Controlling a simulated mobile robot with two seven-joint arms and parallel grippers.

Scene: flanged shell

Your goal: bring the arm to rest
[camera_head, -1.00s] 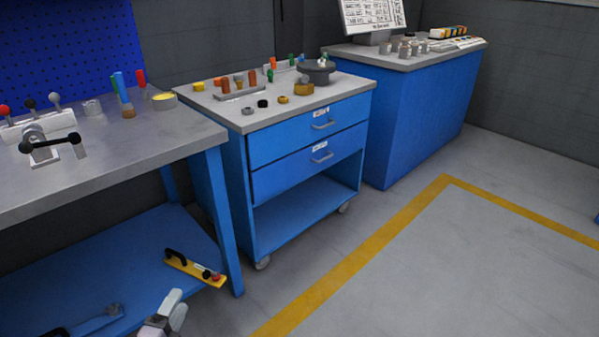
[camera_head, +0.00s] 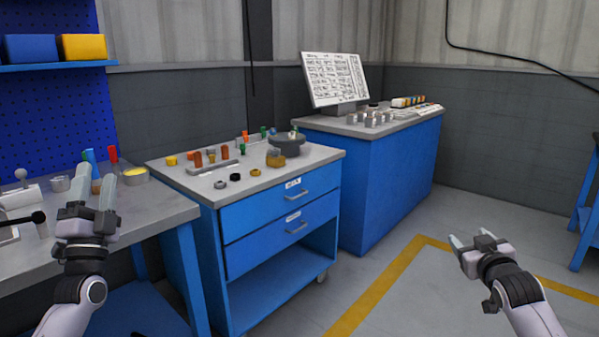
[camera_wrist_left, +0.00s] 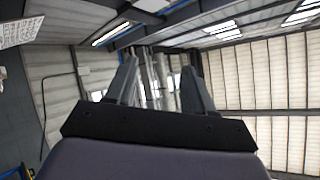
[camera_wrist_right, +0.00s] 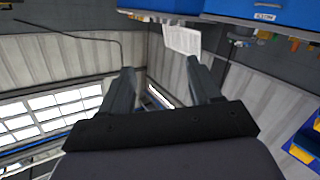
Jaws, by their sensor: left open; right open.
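My left gripper (camera_head: 92,190) is raised at the left of the head view, in front of the grey workbench. Its fingers point up and stand apart with nothing between them; the left wrist view shows the same open fingers (camera_wrist_left: 158,85). My right gripper (camera_head: 468,243) is at the right of the head view, over the open floor. Its fingers are apart and empty, as they also are in the right wrist view (camera_wrist_right: 163,88).
A workbench (camera_head: 160,212) with small tools stands at the left. A blue drawer cart (camera_head: 275,210) carries several small parts and a dark round flanged piece (camera_head: 287,143). A blue cabinet (camera_head: 395,185) holds a sign board (camera_head: 335,80). Yellow-lined floor lies at the right.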

